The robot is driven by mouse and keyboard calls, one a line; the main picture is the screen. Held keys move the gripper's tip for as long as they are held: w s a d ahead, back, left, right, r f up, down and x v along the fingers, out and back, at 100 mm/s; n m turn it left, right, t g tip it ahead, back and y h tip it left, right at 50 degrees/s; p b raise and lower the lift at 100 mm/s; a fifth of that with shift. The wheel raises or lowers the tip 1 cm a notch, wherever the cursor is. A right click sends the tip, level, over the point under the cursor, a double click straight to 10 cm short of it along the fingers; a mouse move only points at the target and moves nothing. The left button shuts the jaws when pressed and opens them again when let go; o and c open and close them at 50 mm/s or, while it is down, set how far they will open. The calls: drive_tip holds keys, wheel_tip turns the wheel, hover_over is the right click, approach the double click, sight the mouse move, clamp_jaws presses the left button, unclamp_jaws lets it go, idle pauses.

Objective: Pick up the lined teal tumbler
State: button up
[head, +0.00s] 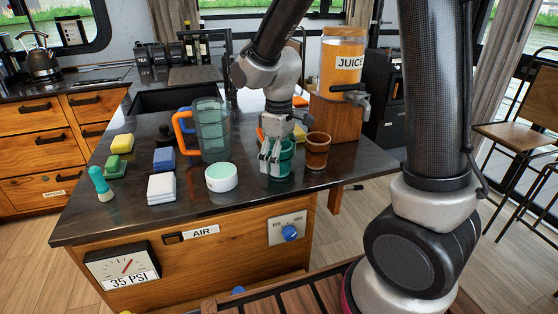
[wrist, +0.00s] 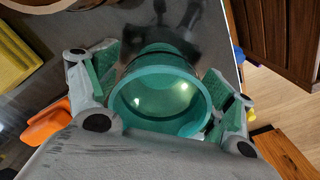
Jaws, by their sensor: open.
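The teal tumbler (head: 282,165) stands upright on the dark counter, just left of a brown cup. My gripper (head: 271,160) is lowered over it from above and hides part of it. In the wrist view the tumbler (wrist: 168,95) is seen from above, with its round rim and empty inside. My gripper (wrist: 160,92) is open, with one finger on each side of the tumbler. The right finger is very close to the rim; I cannot tell whether it touches.
A brown cup (head: 317,150) stands close to the tumbler's right, before the juice dispenser (head: 342,65). To the left are a clear pitcher with an orange handle (head: 209,130), a white-and-teal round dish (head: 221,178) and several sponges. The counter's front edge is near.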

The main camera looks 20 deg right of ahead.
drive_tip(key=c, duration=1.2)
drive_tip(key=shift+c, duration=0.2)
drive_tip(key=shift+r, duration=0.15)
